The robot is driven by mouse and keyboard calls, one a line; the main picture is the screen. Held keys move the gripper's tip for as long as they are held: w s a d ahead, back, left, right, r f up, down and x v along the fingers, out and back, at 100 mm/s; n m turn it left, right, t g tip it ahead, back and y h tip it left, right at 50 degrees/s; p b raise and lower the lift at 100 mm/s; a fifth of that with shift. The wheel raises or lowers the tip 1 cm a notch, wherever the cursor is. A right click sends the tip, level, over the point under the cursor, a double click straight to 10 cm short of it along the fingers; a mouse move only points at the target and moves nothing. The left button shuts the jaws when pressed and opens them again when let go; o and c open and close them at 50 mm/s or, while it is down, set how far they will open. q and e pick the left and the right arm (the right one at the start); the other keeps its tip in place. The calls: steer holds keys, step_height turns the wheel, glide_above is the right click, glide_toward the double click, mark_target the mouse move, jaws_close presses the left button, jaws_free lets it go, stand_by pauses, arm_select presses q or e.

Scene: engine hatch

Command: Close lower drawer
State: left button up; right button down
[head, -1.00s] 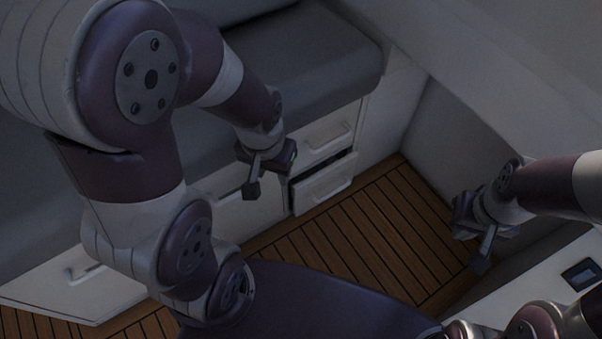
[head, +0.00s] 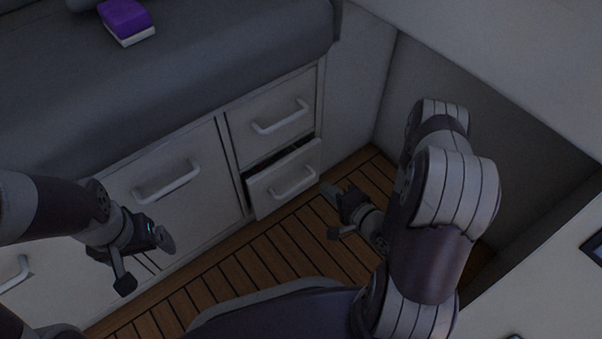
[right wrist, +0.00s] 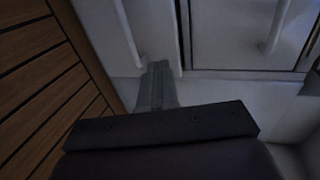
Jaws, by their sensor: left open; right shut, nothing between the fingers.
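The lower drawer (head: 285,178) is the small white drawer at the bottom of the bench front in the head view. It stands partly open, with a dark gap above its front. It has a white bar handle (head: 294,184). My right gripper (head: 329,190) is shut and empty, low over the floor just right of the drawer front. In the right wrist view, its shut fingers (right wrist: 156,80) point toward the drawer's white front (right wrist: 105,40); I cannot tell whether they touch. My left gripper (head: 160,243) is open and empty, in front of the wider cabinet panel at left.
The closed upper drawer (head: 275,120) is above. A wider panel with a handle (head: 166,182) is to the left. A purple and white block (head: 126,20) lies on the grey cushion (head: 220,50). Wooden floor (head: 285,250) is clear before the drawers; a wall closes the right side.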

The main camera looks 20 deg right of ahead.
steer(key=b, duration=0.7)
glide_toward(294, 161)
steer(key=x, duration=0.2)
steer(key=f+x, duration=0.1)
steer(key=x, duration=0.2)
steer(key=shift+f, duration=0.15)
steer(key=shift+w+a, duration=0.15)
steer(key=shift+w, duration=0.2)
steer(key=shift+w+a+r, duration=0.1)
steer(key=shift+w+r, duration=0.15)
steer(key=shift+w, duration=0.05)
arm_select(q)
step_height(294, 161, down, 8)
steer(key=shift+r, duration=0.1)
arm_select(e)
steer(key=shift+w+r, duration=0.1)
